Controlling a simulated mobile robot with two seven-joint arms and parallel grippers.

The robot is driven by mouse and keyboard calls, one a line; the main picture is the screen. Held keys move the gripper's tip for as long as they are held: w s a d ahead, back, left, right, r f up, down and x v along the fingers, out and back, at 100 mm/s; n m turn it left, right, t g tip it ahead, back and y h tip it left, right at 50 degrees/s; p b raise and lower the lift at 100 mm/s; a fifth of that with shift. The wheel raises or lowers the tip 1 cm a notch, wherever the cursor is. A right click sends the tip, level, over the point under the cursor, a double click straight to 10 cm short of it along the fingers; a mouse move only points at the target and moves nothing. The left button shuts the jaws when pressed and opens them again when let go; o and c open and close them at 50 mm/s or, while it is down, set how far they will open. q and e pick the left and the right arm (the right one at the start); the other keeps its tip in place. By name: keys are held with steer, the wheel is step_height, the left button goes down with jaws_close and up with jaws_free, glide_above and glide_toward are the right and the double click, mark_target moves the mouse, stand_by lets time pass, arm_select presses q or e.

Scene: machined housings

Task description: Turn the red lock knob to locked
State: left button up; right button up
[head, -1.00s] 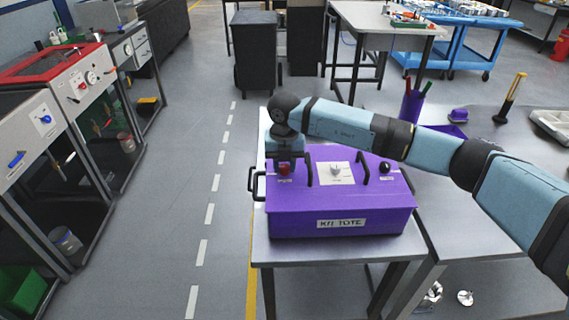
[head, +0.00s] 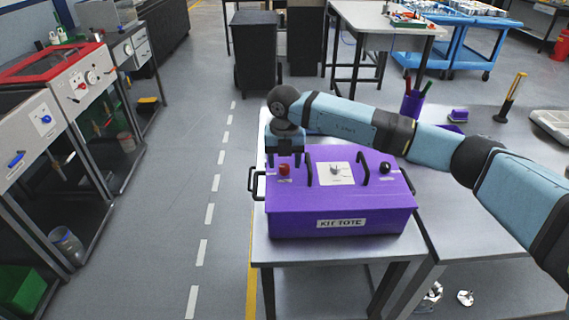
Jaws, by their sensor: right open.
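The red lock knob (head: 284,169) stands on the top of the purple kit tote (head: 341,223), near its left end. My right gripper (head: 285,162) is open and points down, just behind and above the knob, with its fingers apart. The knob shows clear of the fingers and nothing is held. The knob's exact angle and its small label are too small to read. My left gripper is not in view.
The tote's lid also carries a white plate with a grey knob (head: 335,170), a black knob (head: 385,167) and black handles. The tote sits on a grey table (head: 258,240). A purple cup with pens (head: 411,104) stands behind right.

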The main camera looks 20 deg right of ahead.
mark_target(285, 167)
step_height(285, 167, up, 12)
steer(key=shift+r+b, duration=0.2)
steer(key=shift+b, duration=0.1)
steer(key=shift+s+f, duration=0.1)
stand_by(0.3)
